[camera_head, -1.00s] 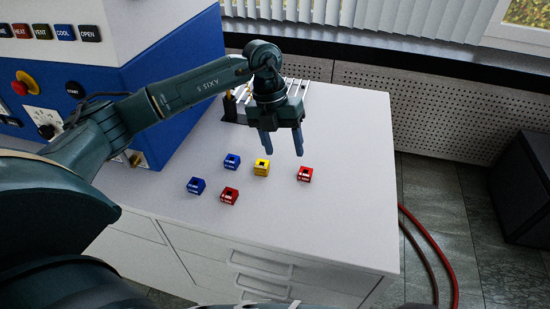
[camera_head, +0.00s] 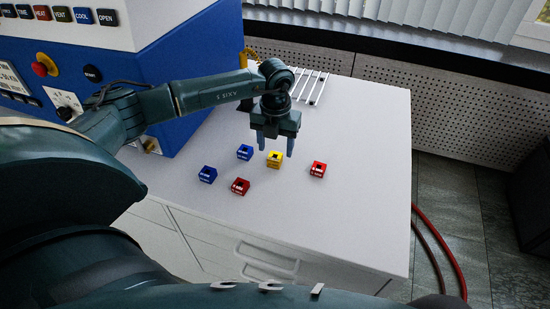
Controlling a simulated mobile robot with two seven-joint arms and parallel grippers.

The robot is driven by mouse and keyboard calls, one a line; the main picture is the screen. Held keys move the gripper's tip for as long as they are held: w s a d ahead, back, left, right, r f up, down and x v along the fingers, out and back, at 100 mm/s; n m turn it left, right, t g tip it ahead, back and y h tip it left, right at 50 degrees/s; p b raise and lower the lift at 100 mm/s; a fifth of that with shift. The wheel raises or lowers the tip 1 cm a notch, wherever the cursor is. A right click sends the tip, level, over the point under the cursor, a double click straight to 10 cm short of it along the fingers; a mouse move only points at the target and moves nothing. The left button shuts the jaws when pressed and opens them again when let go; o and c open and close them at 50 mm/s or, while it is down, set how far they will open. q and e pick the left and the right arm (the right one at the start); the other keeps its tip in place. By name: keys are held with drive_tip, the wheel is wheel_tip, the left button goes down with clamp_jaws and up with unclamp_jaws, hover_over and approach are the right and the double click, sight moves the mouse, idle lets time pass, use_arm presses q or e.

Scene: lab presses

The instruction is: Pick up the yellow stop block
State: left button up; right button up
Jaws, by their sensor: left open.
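The yellow stop block (camera_head: 274,160) sits on the white cabinet top (camera_head: 340,215), in the middle of a loose group of small blocks. My left gripper (camera_head: 275,149) is open and points down, with its two fingers spread to the left and right of the yellow block as seen in the head view. The fingertips look to be above or just behind the block; I cannot tell the exact height. Nothing is between the fingers that I can see held. My right gripper is not in view.
Two blue blocks (camera_head: 244,152) and two red blocks (camera_head: 318,169) lie close around the yellow one. A blue and white press (camera_head: 190,60) with buttons stands at the left. A wire rack (camera_head: 310,88) is behind my gripper. The right part of the top is clear.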

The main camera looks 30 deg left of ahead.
use_arm(q)
drive_tip(key=shift+f, duration=1.25)
drive_tip(key=shift+c, duration=0.6)
drive_tip(key=c, duration=1)
drive_tip(key=shift+o, duration=0.2)
